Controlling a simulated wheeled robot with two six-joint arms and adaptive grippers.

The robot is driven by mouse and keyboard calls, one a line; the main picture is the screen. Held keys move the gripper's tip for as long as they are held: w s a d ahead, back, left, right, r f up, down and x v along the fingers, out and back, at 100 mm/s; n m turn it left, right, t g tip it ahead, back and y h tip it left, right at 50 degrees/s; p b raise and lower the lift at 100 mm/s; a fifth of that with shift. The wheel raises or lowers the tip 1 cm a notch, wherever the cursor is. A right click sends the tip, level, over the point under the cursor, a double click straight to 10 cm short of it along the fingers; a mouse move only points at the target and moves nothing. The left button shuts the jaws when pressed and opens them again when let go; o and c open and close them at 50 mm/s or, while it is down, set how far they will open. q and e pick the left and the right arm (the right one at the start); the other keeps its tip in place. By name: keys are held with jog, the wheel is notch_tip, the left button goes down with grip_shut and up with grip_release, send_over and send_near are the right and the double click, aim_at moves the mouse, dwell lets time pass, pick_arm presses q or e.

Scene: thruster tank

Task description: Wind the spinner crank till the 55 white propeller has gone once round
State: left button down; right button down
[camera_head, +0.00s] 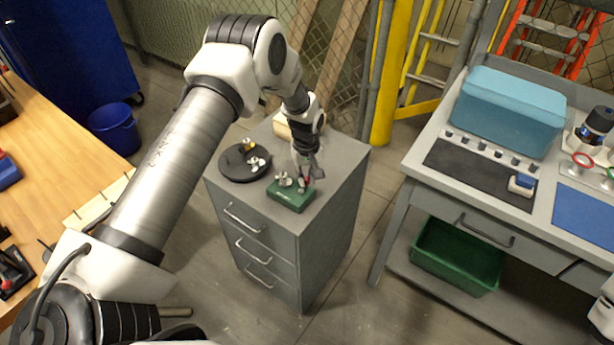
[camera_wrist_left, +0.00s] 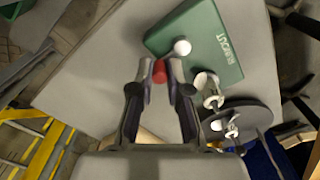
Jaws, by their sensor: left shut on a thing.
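The spinner is a green box (camera_head: 291,196) near the front of the grey cabinet top. It also shows in the left wrist view (camera_wrist_left: 210,45), with pale lettering and a round white part (camera_wrist_left: 182,47). A white propeller (camera_head: 283,180) is at the box; it also shows in the left wrist view (camera_wrist_left: 208,88). Its number cannot be read. My left gripper (camera_head: 304,179) reaches down beside the box and is shut on the red crank knob (camera_wrist_left: 159,73), between its fingertips in the left wrist view. The crank arm is mostly hidden. My right gripper is not in view.
A round black tray (camera_head: 231,172) with a white propeller (camera_head: 257,164) and a yellow-marked one (camera_head: 248,145) stands left of the spinner on the cabinet (camera_head: 335,165). A workbench with a blue case (camera_head: 508,112) is at right, a wooden bench (camera_head: 45,130) at left.

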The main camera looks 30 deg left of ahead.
pick_arm(q)
jog(key=c, duration=1.1)
grip_release()
notch_tip(320, 180, up, 12)
jog(key=shift+f, duration=0.1)
